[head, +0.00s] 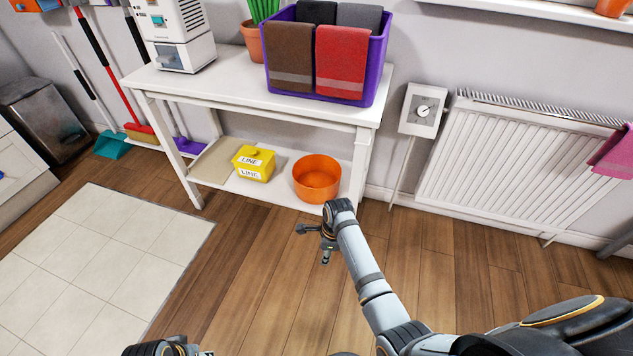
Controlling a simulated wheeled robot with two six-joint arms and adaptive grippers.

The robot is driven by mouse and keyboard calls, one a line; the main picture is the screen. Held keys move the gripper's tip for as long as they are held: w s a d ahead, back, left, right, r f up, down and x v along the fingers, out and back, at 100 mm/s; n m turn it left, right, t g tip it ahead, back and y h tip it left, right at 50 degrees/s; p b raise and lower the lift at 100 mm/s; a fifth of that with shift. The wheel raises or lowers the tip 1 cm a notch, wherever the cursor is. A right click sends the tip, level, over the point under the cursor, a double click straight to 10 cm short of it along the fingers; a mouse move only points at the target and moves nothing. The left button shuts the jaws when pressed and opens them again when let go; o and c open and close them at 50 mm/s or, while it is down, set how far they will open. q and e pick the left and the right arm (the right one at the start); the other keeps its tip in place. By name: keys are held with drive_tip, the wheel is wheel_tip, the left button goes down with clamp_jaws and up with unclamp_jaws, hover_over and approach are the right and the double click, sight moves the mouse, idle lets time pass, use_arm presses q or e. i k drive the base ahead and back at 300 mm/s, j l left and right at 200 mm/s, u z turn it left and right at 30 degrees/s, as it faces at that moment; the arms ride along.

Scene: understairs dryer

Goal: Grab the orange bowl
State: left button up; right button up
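The orange bowl (316,178) stands upright on the lower shelf of the white table, near the shelf's right end. Its open top faces up and looks empty. My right gripper (314,243) is in front of the shelf, just below the bowl in the head view, and apart from it. Its fingers are spread and hold nothing. My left arm's end (165,348) barely shows at the bottom edge, and its fingers cannot be made out.
The tabletop (235,85) hangs above, and a front right table leg (357,165) stands beside the bowl. A radiator (525,155) is at right. The wooden floor in front is clear.

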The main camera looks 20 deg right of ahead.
sight(316, 177)
drive_tip(key=i+l, duration=0.15)
drive_tip(key=i, duration=0.35)
drive_tip(key=i+l, duration=0.15)
drive_tip(key=i, duration=0.3)
